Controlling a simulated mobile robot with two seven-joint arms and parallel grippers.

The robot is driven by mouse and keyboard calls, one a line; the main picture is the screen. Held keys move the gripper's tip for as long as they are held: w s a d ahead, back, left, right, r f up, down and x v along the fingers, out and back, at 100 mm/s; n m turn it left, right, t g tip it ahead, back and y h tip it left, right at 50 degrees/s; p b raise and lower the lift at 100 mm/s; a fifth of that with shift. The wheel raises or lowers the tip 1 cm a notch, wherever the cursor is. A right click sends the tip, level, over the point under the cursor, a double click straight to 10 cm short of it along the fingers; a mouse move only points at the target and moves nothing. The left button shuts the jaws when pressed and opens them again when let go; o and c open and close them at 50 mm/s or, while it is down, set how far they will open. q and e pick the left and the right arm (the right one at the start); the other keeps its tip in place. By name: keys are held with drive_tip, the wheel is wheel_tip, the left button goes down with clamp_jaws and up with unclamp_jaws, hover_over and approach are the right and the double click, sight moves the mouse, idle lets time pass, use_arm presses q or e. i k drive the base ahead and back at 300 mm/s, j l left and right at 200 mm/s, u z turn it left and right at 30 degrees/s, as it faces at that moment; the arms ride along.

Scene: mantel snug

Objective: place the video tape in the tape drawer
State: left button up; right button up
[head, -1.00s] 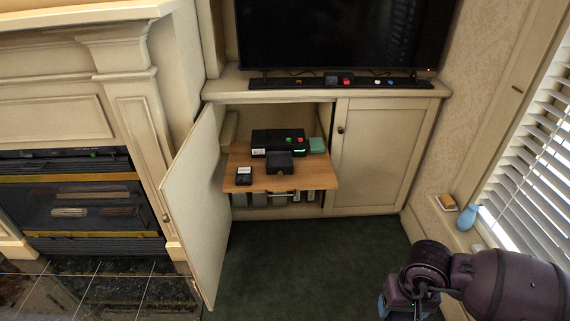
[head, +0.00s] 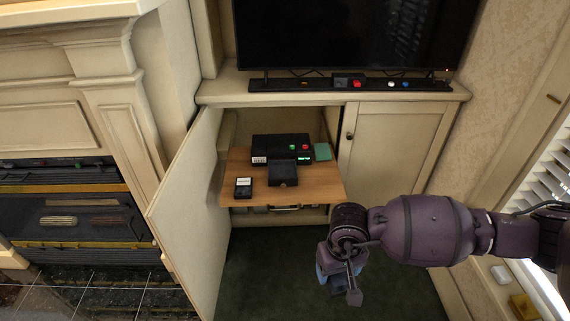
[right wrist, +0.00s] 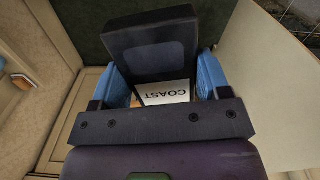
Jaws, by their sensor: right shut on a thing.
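My right gripper (head: 335,278) is in front of the open cabinet, low and right of the pull-out board. In the right wrist view its blue fingers (right wrist: 164,72) are shut on the video tape (right wrist: 155,52), a black block with a white label reading COAST. In the head view the tape is hard to tell from the dark gripper parts. A drawer handle (head: 287,207) shows just under the board's front edge; the board hides most of what lies beneath, so I cannot tell how far the tape drawer is open. My left gripper is out of view.
The wooden board (head: 320,192) carries a black player (head: 278,146) with red and green buttons, a dark box (head: 283,173), a small labelled black item (head: 243,188) and a green box (head: 322,151). The open cabinet door (head: 188,205) stands left; the right door (head: 388,150) is closed. Green carpet lies below.

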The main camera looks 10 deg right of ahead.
sight(283, 173)
drive_tip(key=i+l, duration=0.35)
drive_tip(key=i, duration=0.2)
drive_tip(key=i+l, duration=0.35)
drive_tip(key=i, duration=0.15)
drive_tip(key=i+l, duration=0.35)
drive_tip(key=i, duration=0.2)
